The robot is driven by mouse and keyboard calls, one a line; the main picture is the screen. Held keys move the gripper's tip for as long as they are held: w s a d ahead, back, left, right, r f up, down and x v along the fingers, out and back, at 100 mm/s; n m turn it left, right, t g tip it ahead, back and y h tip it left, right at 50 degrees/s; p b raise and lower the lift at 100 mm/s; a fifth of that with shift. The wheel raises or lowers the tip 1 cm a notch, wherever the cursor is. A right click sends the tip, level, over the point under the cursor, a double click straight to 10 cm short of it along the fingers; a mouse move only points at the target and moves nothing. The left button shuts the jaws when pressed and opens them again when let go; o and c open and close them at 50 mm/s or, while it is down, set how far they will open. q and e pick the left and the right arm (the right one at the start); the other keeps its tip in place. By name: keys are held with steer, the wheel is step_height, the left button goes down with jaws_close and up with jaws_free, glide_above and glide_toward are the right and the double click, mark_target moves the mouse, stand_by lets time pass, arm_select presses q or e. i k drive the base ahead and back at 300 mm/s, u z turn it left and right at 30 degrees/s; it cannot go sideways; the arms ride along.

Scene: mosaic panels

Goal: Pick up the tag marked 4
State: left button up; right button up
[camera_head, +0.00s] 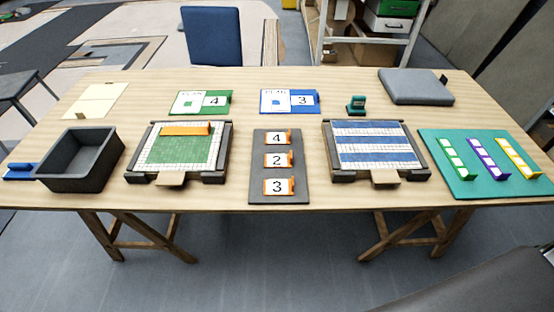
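The tag marked 4 (277,138) is a white card with an orange holder. It lies at the far end of a dark grey board (257,175) in the middle of the table. Below it on the same board are the tag marked 2 (278,160) and the tag marked 3 (278,187). A green plan card (186,108) with a 4 and a blue plan card (310,109) with a 3 lie behind the board. Neither of my grippers shows in the head view.
A framed green mosaic panel (170,152) stands left of the board, a blue-striped panel (372,145) right of it. A dark open bin (75,185) is at the left, a teal mat (515,185) with tile strips at the right. A grey pad (415,85) and green stamp-like object (356,106) are behind.

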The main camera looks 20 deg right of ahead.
mark_target(271, 137)
steer(key=u, duration=2.7)
steer(key=k, duration=2.6)
steer(key=z, duration=2.65)
